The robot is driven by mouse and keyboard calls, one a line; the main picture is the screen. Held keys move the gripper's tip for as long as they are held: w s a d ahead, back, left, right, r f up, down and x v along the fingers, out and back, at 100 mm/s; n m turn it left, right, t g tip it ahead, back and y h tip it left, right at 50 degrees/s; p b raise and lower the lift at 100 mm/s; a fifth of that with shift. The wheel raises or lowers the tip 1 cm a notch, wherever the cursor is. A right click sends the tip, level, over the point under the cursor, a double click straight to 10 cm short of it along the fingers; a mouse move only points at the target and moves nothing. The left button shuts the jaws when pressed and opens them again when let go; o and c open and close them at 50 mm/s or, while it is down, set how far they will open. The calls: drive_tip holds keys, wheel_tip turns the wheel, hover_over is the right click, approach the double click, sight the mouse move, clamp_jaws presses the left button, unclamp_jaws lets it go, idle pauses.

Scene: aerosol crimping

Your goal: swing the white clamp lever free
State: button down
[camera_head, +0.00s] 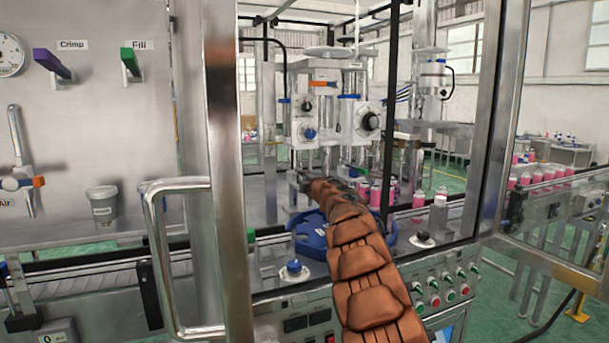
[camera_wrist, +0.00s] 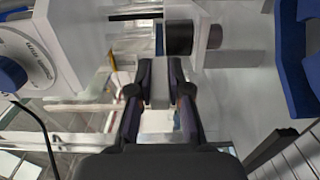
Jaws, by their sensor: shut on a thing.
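My gripper (camera_wrist: 160,85) reaches into the crimping machine, seen in the wrist view with its two dark fingers on either side of a narrow pale bar, which looks like the white clamp lever (camera_wrist: 159,92). The fingers are closed on it. Just beyond the fingertips is a dark cylinder (camera_wrist: 179,38) with a blue band beside it. In the head view my gripper (camera_head: 303,182) is small at the end of my brown-covered arm, below the white crimping heads (camera_head: 307,118). The lever cannot be made out there.
A steel door frame (camera_head: 228,160) with a handle (camera_head: 160,245) stands left of my arm. A blue round plate (camera_head: 312,232) lies beneath it. Pink bottles (camera_head: 376,195) stand to the right of my gripper. A white housing (camera_wrist: 75,45) and blue parts (camera_wrist: 295,60) flank the fingers.

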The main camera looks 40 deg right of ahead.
drive_tip(key=shift+w+a, duration=0.25)
drive_tip(key=shift+a, duration=0.25)
drive_tip(key=shift+w+a, duration=0.9)
drive_tip(key=shift+a, duration=0.1)
drive_tip(key=shift+w+a+f+p, duration=0.1)
drive_tip(key=shift+w+a+p, duration=0.25)
drive_tip(key=shift+w, duration=0.2)
drive_tip(key=shift+w+a+p, duration=0.2)
drive_tip(key=shift+w+a, duration=0.1)
drive_tip(key=shift+w, duration=0.25)
